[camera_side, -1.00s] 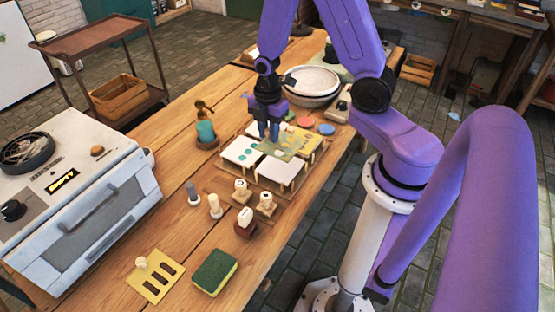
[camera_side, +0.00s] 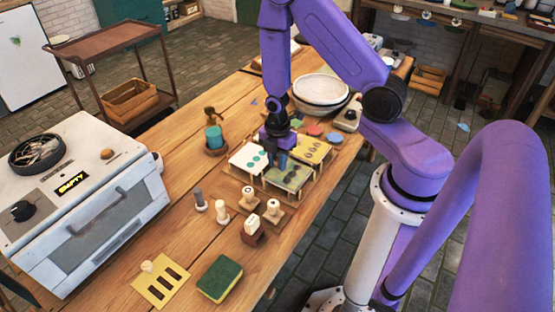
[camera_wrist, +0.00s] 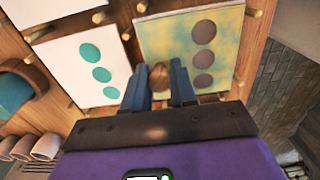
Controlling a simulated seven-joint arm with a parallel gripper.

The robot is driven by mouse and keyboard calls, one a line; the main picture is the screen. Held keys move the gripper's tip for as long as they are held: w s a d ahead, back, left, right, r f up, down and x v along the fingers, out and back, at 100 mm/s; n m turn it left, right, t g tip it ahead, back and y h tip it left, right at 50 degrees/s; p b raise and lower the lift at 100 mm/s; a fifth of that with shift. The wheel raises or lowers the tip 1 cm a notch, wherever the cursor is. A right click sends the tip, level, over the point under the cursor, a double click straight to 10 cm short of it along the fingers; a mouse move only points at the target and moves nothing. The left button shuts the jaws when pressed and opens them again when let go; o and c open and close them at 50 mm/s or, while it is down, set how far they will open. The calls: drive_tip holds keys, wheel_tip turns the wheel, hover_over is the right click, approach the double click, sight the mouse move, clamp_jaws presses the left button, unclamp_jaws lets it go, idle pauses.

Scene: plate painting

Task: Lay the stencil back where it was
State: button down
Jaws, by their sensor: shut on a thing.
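The stencil (camera_side: 288,175) is a thin plate with yellow-green paint smears and three round holes in a row. It also shows in the wrist view (camera_wrist: 228,35), where the holes look dark. My gripper (camera_side: 277,157) is shut on the stencil's small round wooden knob (camera_wrist: 158,76). The stencil is over the front right place of the rack, covering what is under it; I cannot tell whether it touches. A white tile with teal dots (camera_side: 248,158) lies to its left. A tile with yellow ground and dots (camera_side: 313,149) lies behind it.
Several wooden-handled stamps (camera_side: 222,212) stand in front of the rack. A teal bottle (camera_side: 214,138) stands behind left, stacked bowls (camera_side: 320,88) behind, an oven (camera_side: 85,195) at left.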

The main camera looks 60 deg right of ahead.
drive_tip(key=shift+f, duration=0.15)
drive_tip(key=c, duration=0.9)
unclamp_jaws()
wheel_tip(320, 180, up, 12)
drive_tip(key=s+a+r+m, duration=0.2)
drive_tip(key=s+a+r, duration=0.3)
drive_tip(key=s, duration=0.4)
drive_tip(key=s+a+r+m, duration=0.3)
drive_tip(key=s+a+r, duration=0.2)
drive_tip(key=s, duration=0.5)
drive_tip(key=shift+s+r, duration=0.2)
drive_tip(key=shift+r, duration=0.65)
